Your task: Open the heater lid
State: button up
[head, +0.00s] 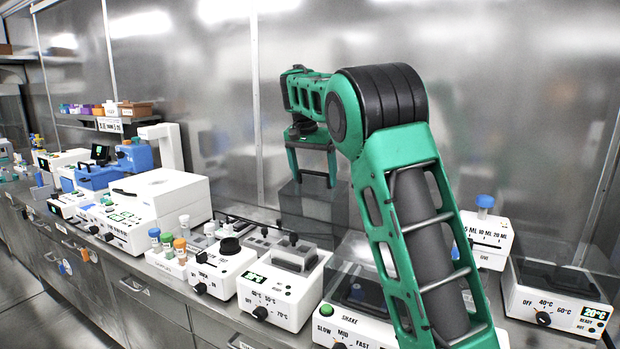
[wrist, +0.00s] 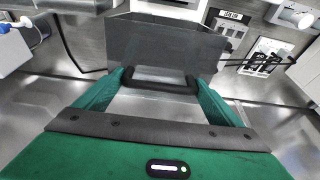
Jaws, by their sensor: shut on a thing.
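The heater (head: 275,300) is a white box on the bench with a lit green display, a black knob and temperature marks. A grey see-through lid (head: 312,210) stands raised behind and above it, apparently its own. My gripper (head: 311,178) is at the top edge of this lid, pointing down. In the wrist view the green fingers (wrist: 160,80) are shut on a dark bar-shaped handle (wrist: 160,86). The grey lid panel (wrist: 165,45) spreads out just beyond it. The lid's hinge is hidden.
A white unit with a round black top (head: 218,268) stands left of the heater. A shaker (head: 350,325) stands to its right, partly behind my arm. Another heater with a clear cover (head: 560,300) is at far right. A steel wall (head: 210,90) runs behind the bench.

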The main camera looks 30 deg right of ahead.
jog(key=shift+w, duration=0.15)
jog(key=o, duration=1.3)
jog(key=v, duration=1)
jog(key=shift+r, duration=0.35)
